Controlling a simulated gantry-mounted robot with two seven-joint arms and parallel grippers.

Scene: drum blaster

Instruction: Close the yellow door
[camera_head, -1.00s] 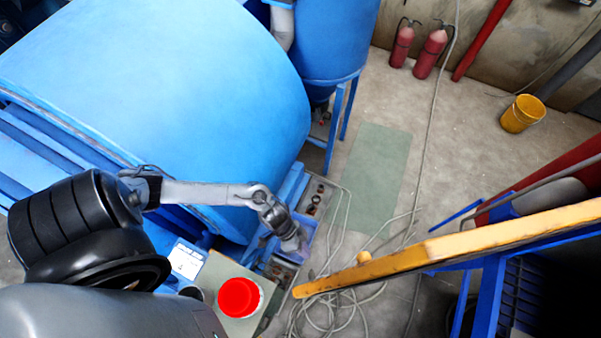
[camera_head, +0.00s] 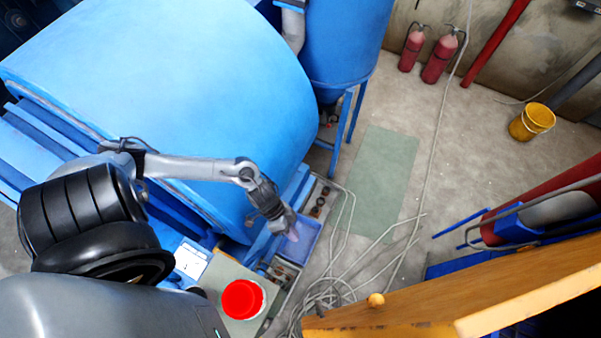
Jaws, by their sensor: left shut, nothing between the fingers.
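The yellow door (camera_head: 440,302) stands at the lower right, with its broad face and top edge in view. Its near end runs out of the bottom of the picture. A small round yellow knob (camera_head: 376,300) sticks out above its left part. My left gripper (camera_head: 292,235) is shut and empty, over a small blue tray beside the big blue drum. It is up and to the left of the door, clearly apart from it. My right gripper is not in view.
The big blue drum (camera_head: 180,95) fills the left. A red button (camera_head: 242,299) sits on a panel at the bottom. Cables (camera_head: 325,293) lie on the floor left of the door. Fire extinguishers (camera_head: 439,58) and a yellow bucket (camera_head: 531,120) stand far back. Floor around the green mat (camera_head: 378,180) is mostly clear.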

